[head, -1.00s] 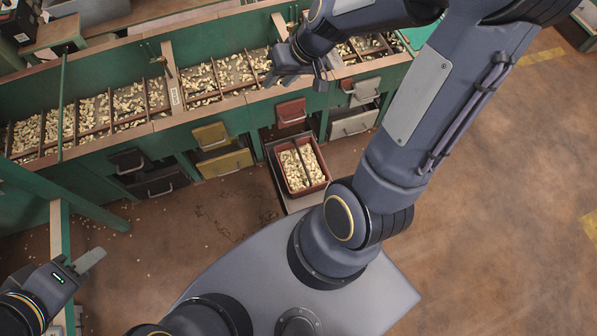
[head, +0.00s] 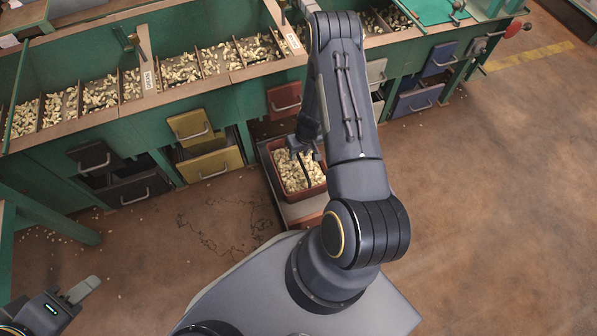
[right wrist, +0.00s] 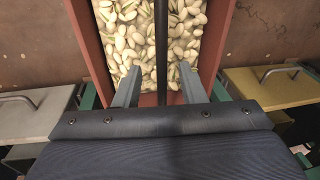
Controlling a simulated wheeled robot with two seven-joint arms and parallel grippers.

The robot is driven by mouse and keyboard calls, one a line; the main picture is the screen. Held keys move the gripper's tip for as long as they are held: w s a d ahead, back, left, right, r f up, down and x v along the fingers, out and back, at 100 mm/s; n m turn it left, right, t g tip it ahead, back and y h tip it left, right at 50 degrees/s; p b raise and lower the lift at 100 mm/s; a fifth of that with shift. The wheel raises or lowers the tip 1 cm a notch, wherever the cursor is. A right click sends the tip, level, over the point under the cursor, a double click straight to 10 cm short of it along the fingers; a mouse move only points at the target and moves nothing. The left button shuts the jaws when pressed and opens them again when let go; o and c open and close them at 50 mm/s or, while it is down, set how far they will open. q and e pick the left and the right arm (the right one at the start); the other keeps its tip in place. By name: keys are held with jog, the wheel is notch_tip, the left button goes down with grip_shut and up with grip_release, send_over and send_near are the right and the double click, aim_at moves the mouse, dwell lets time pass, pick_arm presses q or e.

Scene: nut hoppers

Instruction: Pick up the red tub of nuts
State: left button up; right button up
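The red tub (head: 304,195), full of pale nuts, sits on a grey platform below the hopper bench in the head view. Its red side wall (right wrist: 214,40) and nuts fill the upper middle of the right wrist view. A thin dark bar (right wrist: 161,45) runs across the tub's middle. My right gripper (head: 303,153) is over the tub, pointing down. In the right wrist view its two fingers (right wrist: 158,83) are apart, one on each side of the bar, with gaps. My left gripper (head: 85,289) is at the lower left, far from the tub; its finger gap cannot be made out.
The green bench (head: 240,98) holds a row of nut compartments. Yellow drawers (head: 212,163), black drawers (head: 138,188) and a red drawer (head: 285,99) are in its front. A blue drawer (head: 418,98) is further right. The brown floor is open at right, with scattered nuts at left.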

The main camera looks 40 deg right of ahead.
jog(key=f, duration=0.1)
jog(key=f+b, duration=0.1)
jog(key=f, duration=0.2)
jog(key=shift+w+a+b, duration=0.15)
jog(key=shift+a+b, duration=0.15)
jog(key=shift+a, duration=0.05)
grip_shut()
jog(key=shift+w+d+r, duration=0.1)
jog(key=shift+w, duration=0.05)
dwell(0.9)
